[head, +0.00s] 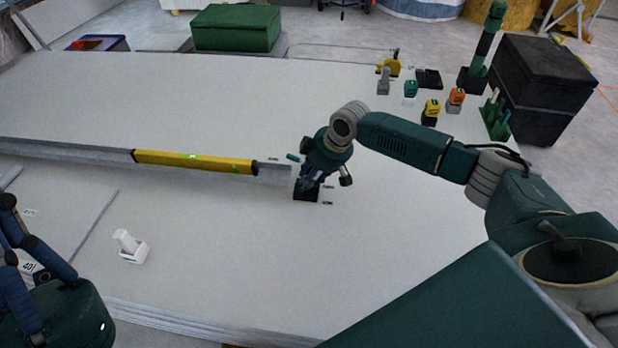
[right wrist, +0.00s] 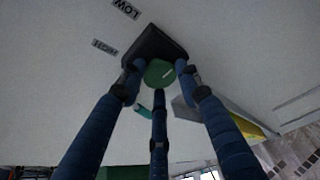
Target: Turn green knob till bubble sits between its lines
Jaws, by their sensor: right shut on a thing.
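The green knob (right wrist: 158,72) sits on a black base (right wrist: 150,48) in the right wrist view. The fingers of my right gripper (right wrist: 160,80) are closed around the knob. In the head view my right gripper (head: 306,182) comes down over the black base (head: 306,194) and hides the knob. A yellow level (head: 200,162) lies along a grey rail to the left, with a bright green vial near its middle. The bubble and its lines are too small to read. My left gripper (head: 35,255) is at the lower left, away from the knob; its opening is unclear.
A white clamp-like piece (head: 130,246) stands on the panel at front left. Several tools and a black box (head: 540,85) are at back right. The panel's middle is mostly clear.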

